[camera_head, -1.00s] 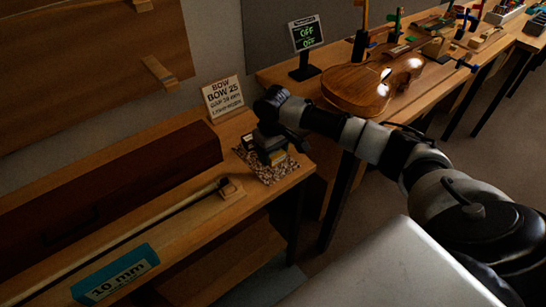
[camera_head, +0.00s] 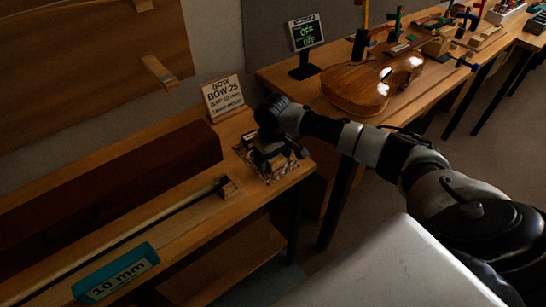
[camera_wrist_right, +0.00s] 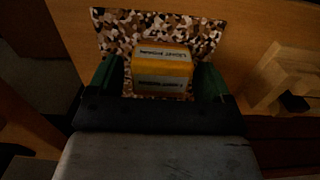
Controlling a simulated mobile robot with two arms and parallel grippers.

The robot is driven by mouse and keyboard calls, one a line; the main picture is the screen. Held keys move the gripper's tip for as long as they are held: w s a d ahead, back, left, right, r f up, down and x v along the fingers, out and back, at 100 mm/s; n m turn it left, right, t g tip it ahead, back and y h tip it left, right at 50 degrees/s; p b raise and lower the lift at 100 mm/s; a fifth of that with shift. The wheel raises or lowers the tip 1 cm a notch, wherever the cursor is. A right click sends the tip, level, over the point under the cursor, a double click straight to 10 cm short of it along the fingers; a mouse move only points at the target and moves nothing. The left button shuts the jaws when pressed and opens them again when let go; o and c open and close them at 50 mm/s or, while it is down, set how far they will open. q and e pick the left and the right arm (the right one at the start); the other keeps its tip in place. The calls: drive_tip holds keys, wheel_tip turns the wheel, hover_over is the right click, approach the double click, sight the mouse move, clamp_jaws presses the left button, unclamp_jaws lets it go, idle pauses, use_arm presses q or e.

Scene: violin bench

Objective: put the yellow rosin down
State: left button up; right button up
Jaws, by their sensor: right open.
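The yellow rosin (camera_wrist_right: 162,64) is a small block with pale printed labels, seen in the right wrist view. It rests on the brown-and-white patterned cloth (camera_wrist_right: 115,30) at the end of the bench. My right gripper (camera_wrist_right: 158,82) is open, its two green-sided fingers on either side of the rosin. A small gap shows at the right finger; I cannot tell whether the left finger touches. In the head view my right gripper (camera_head: 275,152) is low over the cloth and hides most of the rosin. My left gripper is not in view.
A wooden block (camera_wrist_right: 285,75) is beside the cloth in the wrist view. A violin (camera_head: 360,85) lies on the farther bench.

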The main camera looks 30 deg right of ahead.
wheel_tip(320, 180, up, 12)
drive_tip(key=shift+r, duration=0.15)
idle(0.3)
idle(0.5)
